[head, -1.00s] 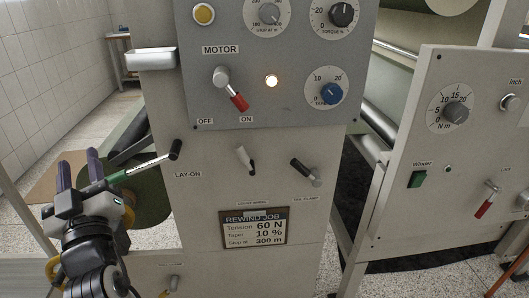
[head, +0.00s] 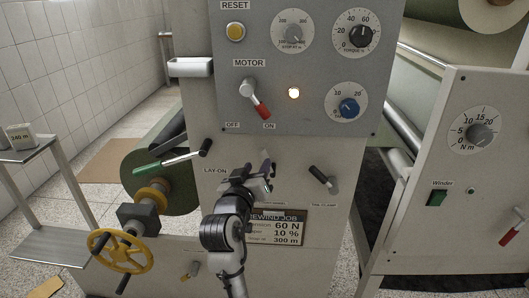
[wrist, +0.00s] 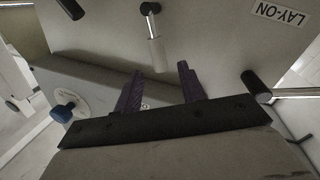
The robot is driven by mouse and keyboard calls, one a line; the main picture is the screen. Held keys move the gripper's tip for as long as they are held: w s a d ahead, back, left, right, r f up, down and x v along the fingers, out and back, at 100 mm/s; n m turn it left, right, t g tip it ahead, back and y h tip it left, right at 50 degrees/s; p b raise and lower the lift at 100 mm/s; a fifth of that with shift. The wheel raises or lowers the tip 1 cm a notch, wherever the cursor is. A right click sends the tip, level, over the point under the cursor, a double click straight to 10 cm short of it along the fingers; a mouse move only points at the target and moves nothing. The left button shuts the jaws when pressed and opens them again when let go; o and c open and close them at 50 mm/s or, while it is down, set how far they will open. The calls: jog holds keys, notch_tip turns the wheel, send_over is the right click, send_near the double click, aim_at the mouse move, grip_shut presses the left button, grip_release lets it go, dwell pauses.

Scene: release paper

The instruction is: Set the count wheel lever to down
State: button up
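The middle lever of the lower panel, which I take for the count wheel lever, is mostly hidden behind my gripper in the head view. My gripper (head: 260,168) is in front of the panel. In the wrist view my gripper (wrist: 160,85) has its two purple fingers apart, with nothing between them; the lever lies beyond their tips.
The lay-on lever (head: 204,148) sticks out left of my gripper and the tail clamp lever (head: 323,179) right of it. Above are the motor lever (head: 255,98) and blue taper knob (head: 348,108). A yellow handwheel (head: 122,250) and a shelf (head: 25,152) stand left.

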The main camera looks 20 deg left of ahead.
aim_at(262, 157)
jog(key=w, duration=0.3)
jog(key=w+p, duration=0.1)
jog(key=w, duration=0.2)
jog(key=shift+w+a, duration=0.2)
jog(key=shift+w, duration=0.1)
grip_shut()
